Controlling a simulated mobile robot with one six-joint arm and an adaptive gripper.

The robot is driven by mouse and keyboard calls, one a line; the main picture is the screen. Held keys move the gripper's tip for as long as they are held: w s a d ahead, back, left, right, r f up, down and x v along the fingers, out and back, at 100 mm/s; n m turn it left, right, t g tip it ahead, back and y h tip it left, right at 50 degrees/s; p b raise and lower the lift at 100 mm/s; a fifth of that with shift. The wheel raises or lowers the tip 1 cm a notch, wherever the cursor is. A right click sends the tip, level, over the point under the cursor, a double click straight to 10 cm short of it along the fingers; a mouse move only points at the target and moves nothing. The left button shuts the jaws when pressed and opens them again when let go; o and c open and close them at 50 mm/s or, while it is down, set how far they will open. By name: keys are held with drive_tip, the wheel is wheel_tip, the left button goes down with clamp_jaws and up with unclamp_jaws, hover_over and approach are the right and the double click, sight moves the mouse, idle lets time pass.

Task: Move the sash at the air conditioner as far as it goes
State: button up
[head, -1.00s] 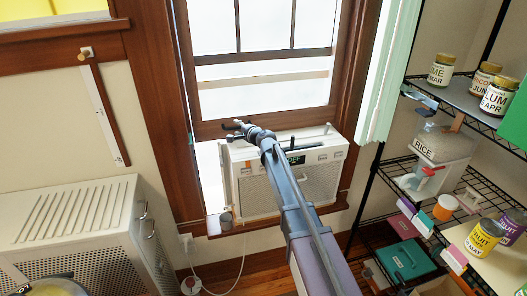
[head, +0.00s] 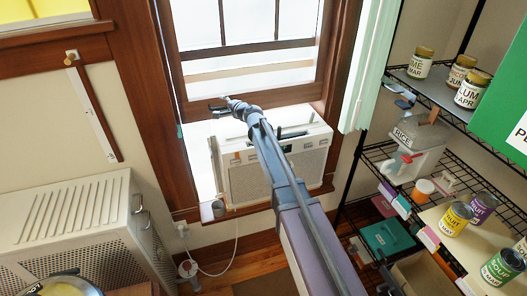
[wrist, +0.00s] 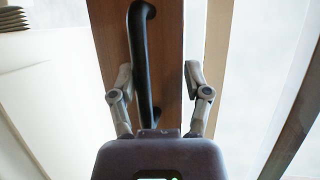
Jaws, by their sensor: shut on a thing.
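The sash (head: 285,96) is a brown wooden window frame with glass, raised above the white air conditioner (head: 247,180) on the sill. A bright open gap shows under its bottom rail. In the wrist view, a black bar handle (wrist: 139,45) is fixed on the brown wood of the rail. In the head view, my gripper (head: 222,106) is at the left part of the bottom rail. My arm hides part of the air conditioner.
A wire shelf (head: 375,150) with jars and a rice container (head: 418,150) stands at the right. A white perforated cabinet (head: 75,225) is at the lower left. A pale green curtain (head: 372,70) hangs beside the window. A small grey cup (head: 218,208) is on the sill.

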wheel_tip(320, 180, up, 2)
drive_tip(key=shift+r+p, duration=0.1)
drive_tip(key=shift+p, duration=0.6)
drive_tip(key=p+v, duration=0.2)
drive_tip(key=v, duration=1.2)
drive_tip(key=s+d+f+n+g+h+p, duration=0.1)
drive_tip(key=s+f+n+g, duration=0.3)
drive_tip(key=s, duration=0.4)
drive_tip(key=s+d+f+n+g+h+p, duration=0.1)
drive_tip(key=s+d+f+n+g+h, duration=0.1)
drive_tip(key=s+d+f+n+g, duration=0.2)
drive_tip(key=shift+s+d+f+n+h, duration=0.15)
drive_tip(key=shift+s+f+n+h, duration=0.4)
drive_tip(key=shift+s, duration=1.35)
drive_tip(key=shift+f+y, duration=0.2)
drive_tip(key=shift+y, duration=0.05)
drive_tip(key=shift+m, duration=0.25)
